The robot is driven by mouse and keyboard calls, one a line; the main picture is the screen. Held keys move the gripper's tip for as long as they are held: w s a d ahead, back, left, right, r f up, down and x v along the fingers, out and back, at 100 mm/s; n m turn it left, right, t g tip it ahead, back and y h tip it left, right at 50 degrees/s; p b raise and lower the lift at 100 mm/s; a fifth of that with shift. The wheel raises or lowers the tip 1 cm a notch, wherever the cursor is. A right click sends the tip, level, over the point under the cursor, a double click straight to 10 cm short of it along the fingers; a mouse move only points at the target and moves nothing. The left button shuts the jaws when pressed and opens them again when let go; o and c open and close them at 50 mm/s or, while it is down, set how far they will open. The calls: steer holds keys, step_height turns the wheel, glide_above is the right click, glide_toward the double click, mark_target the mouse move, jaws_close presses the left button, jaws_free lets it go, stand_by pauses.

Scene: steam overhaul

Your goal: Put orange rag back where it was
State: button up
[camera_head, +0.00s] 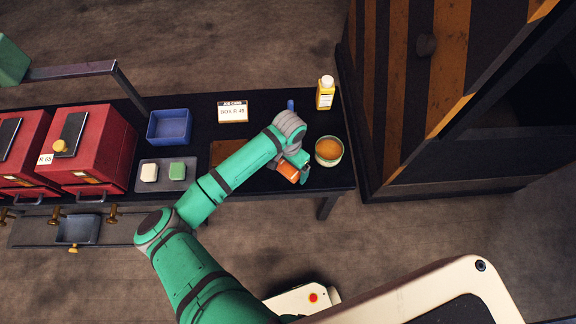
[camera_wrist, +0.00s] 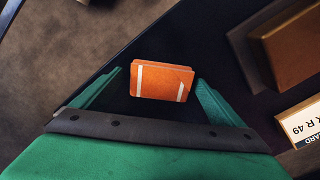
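The orange rag (camera_head: 288,171) is a small folded block with white stripes, near the right end of the black table (camera_head: 265,103). In the wrist view the rag (camera_wrist: 161,81) lies between the two green fingers of my gripper (camera_wrist: 160,78). Narrow dark gaps show between the rag and both fingers, so my gripper looks open around it, not pressed on it. In the head view my gripper (camera_head: 295,163) is at the rag and partly covers it. Whether the rag rests on the table is hard to tell.
A bowl (camera_head: 329,151) with orange contents stands just right of my gripper, a yellow bottle (camera_head: 325,93) behind. A card (camera_head: 233,112), blue bin (camera_head: 169,127), brown flat piece (camera_head: 226,150), grey tray (camera_head: 167,187) with two blocks, and red boxes (camera_head: 92,150) lie left. A striped cabinet (camera_head: 440,100) stands right.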

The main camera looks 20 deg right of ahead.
mark_target(289, 169)
steer(key=shift+r, duration=0.1)
step_height(289, 169, up, 12)
stand_by(0.6)
